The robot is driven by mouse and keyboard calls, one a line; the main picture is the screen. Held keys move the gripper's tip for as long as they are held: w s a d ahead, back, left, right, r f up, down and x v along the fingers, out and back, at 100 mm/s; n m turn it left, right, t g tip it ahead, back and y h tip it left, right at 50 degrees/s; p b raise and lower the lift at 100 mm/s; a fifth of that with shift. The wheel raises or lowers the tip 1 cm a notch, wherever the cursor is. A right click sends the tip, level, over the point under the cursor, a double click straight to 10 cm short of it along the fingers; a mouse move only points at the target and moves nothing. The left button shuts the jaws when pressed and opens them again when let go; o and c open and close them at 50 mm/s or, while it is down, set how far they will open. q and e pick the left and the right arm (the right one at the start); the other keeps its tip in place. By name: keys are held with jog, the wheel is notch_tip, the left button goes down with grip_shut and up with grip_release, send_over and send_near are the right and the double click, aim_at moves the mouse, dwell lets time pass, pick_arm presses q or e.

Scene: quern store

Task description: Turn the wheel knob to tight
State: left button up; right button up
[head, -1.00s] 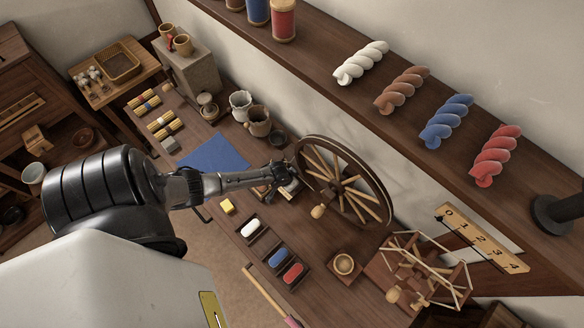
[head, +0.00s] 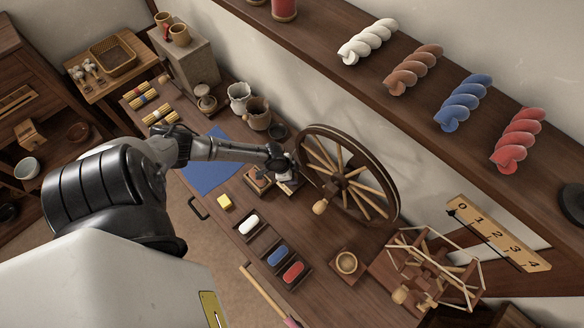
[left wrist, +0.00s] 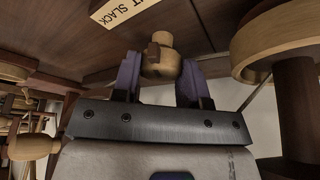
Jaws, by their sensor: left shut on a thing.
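The spinning wheel (head: 347,178) with wooden spokes stands upright on the bench. My left gripper (head: 283,168) is low beside its left edge in the head view, over the wheel's small wooden base (head: 258,180). In the left wrist view a pale turned wooden knob (left wrist: 162,62) with a darker block on its side sits between the two purple fingers of the left gripper (left wrist: 160,82), which is shut on it. A label plate (left wrist: 118,12) behind it reads "T SLACK", partly cut off. The head view does not show the knob clearly. My right gripper is out of view.
A blue cloth (head: 215,165) lies left of the wheel. Cups (head: 258,112) stand behind. A yarn winder (head: 430,268) stands at right.

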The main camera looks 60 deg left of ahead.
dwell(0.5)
pick_arm(q)
jog(key=o, duration=0.9)
jog(key=p+v, duration=0.3)
jog(key=v, duration=1)
jog(key=shift+a+r, duration=0.15)
jog(key=shift+r, duration=0.25)
jog(key=shift+f, duration=0.1)
